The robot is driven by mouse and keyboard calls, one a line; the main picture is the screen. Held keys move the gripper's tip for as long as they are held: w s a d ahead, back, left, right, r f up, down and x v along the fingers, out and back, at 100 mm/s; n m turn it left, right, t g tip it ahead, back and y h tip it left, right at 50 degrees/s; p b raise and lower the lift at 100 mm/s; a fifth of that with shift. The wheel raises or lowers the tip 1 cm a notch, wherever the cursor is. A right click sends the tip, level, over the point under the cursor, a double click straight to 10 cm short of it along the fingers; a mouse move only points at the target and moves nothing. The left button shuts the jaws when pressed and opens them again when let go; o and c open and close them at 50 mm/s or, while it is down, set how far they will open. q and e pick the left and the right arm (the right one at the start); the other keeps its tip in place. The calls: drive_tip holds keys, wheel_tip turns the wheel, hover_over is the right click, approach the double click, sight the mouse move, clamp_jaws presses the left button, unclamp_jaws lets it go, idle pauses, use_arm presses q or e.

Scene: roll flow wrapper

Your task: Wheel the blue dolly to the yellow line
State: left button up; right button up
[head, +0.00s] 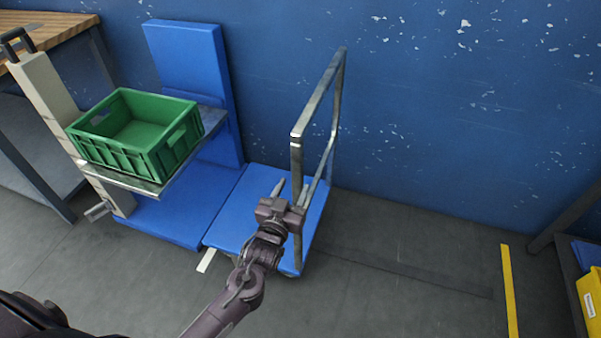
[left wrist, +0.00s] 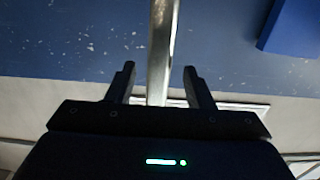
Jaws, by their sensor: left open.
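The blue dolly (head: 235,215) stands on the grey floor by the blue wall, with an upright metal handle frame (head: 297,160) at its right end. The yellow line (head: 510,290) is on the floor at the far right, well apart from the dolly. My left gripper (head: 290,190) is over the dolly deck at the lower part of the handle. In the left wrist view, its two fingers (left wrist: 160,72) are spread, with a metal bar (left wrist: 162,45) of the handle showing between them. I cannot tell whether they touch it. My right gripper is not in view.
Left of the dolly stands a blue-based lift with a metal shelf holding a green crate (head: 135,130). A wooden-topped bench (head: 50,30) is at the upper left. A rack with a yellow bin (head: 590,300) stands beyond the line. The floor between dolly and line is clear.

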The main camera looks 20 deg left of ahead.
use_arm(q)
drive_tip(key=shift+w+d, duration=0.15)
drive_tip(key=shift+w, duration=2.65)
clamp_jaws()
